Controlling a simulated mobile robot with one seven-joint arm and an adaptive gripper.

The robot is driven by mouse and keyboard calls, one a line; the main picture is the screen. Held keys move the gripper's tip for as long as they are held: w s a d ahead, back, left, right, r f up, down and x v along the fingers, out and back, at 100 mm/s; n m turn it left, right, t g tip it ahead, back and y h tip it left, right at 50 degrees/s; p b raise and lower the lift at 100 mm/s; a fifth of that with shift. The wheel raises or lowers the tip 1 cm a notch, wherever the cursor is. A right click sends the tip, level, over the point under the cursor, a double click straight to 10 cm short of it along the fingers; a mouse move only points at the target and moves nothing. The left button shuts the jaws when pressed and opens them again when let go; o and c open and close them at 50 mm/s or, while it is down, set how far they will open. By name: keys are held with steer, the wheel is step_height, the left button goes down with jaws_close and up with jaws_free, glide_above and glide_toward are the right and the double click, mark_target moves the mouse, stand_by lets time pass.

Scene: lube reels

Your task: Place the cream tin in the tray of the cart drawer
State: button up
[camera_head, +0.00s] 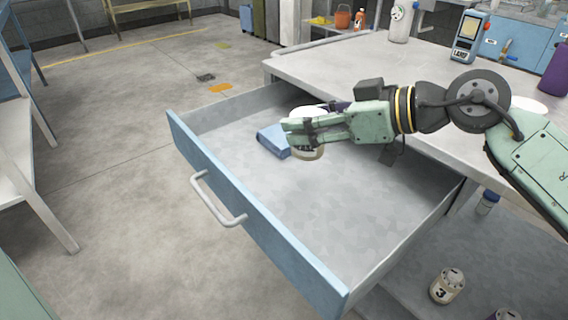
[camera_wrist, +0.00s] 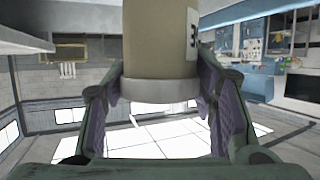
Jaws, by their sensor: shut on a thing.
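My gripper (camera_head: 290,131) is shut on the cream tin (camera_head: 308,153), which is partly hidden by the fingers in the head view. The open drawer (camera_head: 285,210) has a grey inside and a blue front with a bar handle. My gripper and the tin are over its back left part. I cannot tell whether the tin touches the drawer floor.
A blue object (camera_head: 271,140) lies in the drawer just left of my gripper. Most of the drawer floor in front is bare. The cart top (camera_head: 340,65) is to the upper right. A cream container marked 3 (camera_head: 447,286) stands on the lower shelf.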

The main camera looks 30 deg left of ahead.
steer(key=shift+s+f, duration=0.15)
steer(key=shift+f, duration=0.05)
steer(key=shift+s+f, duration=0.1)
steer(key=shift+f, duration=5)
steer(key=o, duration=1.2)
steer(key=shift+o, duration=0.2)
steer(key=shift+r, duration=0.25)
steer(key=v, duration=0.7)
steer(key=shift+d+b, duration=0.2)
steer(key=shift+b, duration=0.15)
